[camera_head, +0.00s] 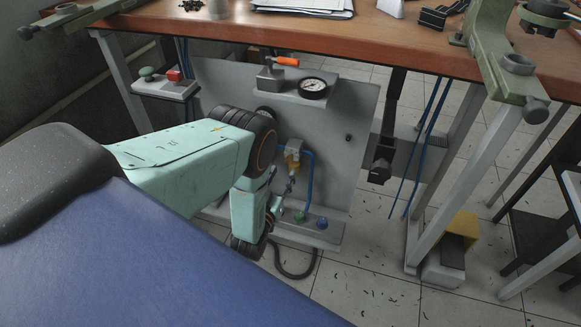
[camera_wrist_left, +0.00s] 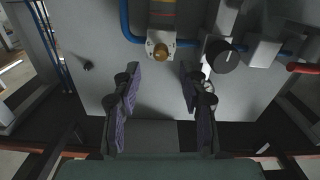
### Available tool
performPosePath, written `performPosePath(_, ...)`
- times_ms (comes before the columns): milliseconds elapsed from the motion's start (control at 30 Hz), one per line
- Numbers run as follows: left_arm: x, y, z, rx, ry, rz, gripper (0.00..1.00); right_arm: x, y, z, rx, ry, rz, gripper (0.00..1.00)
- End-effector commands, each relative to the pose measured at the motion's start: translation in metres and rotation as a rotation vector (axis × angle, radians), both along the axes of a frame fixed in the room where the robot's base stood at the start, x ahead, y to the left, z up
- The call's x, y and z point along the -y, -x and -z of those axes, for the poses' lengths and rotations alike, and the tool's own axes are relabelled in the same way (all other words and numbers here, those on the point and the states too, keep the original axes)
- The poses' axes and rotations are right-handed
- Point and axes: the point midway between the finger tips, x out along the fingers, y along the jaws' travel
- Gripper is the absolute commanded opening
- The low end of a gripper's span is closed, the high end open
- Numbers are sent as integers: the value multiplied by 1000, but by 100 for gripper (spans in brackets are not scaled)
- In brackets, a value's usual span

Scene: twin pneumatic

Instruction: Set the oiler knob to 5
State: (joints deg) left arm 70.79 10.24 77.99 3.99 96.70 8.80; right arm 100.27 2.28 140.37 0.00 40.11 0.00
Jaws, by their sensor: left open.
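My left gripper (camera_wrist_left: 160,88) is open and empty. Its two purple-padded fingers point at the panel, with the brass knob ahead of the gap between them, apart from both. The setting number on the knob cannot be read. My right gripper is not in view.
The wooden bench top (camera_head: 330,30) overhangs above.

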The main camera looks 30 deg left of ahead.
Motion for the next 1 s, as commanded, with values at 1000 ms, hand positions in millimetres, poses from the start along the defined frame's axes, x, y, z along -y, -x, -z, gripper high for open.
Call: performPosePath(1000, -9, -50, 0, -1, 0, 2, 17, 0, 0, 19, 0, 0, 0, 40)
